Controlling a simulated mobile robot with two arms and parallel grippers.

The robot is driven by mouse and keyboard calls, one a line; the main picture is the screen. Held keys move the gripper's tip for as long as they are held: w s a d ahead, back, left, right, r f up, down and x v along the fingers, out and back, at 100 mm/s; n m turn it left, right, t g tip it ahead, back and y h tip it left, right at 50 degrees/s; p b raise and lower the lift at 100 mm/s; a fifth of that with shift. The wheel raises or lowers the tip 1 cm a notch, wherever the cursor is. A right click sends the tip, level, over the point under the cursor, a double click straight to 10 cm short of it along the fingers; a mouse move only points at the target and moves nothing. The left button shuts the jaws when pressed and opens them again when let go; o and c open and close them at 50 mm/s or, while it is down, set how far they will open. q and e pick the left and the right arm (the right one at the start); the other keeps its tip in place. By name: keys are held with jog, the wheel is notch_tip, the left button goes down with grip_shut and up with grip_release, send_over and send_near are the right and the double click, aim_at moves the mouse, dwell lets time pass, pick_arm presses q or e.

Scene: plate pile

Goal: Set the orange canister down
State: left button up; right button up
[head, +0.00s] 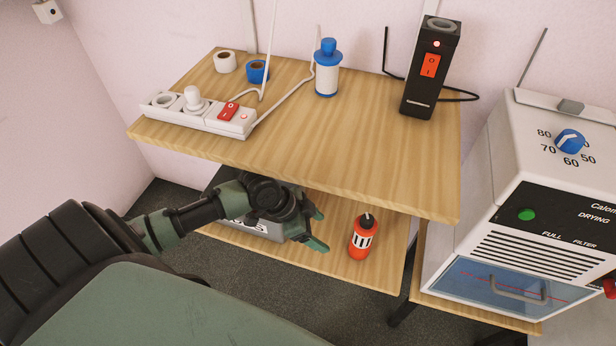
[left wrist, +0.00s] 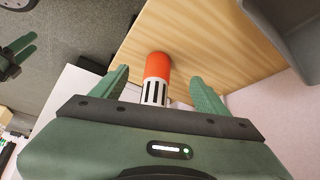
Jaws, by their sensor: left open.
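The orange canister (head: 361,240), with a white-and-black striped band and a dark top, stands upright on the lower wooden shelf (head: 376,272). My left gripper (head: 322,231) is open, just left of the canister in the head view, with its fingers pointing toward it. In the left wrist view the canister (left wrist: 156,78) shows between the two spread fingers (left wrist: 158,78), with a gap on each side.
The upper shelf (head: 300,145) overhangs the lower one and holds a power strip (head: 200,115), tape rolls, a blue-white bottle (head: 327,70) and a black switch box (head: 431,70). A grey box (head: 268,228) sits behind my left wrist. A white oven (head: 530,200) stands right.

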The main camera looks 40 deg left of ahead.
pick_arm(q)
jog(key=shift+s+a, duration=0.85)
jog(key=shift+a, duration=0.15)
pick_arm(e)
jog(key=shift+s+f, duration=0.15)
jog(key=shift+f, duration=0.2)
pick_arm(q)
jog(key=shift+d, duration=0.1)
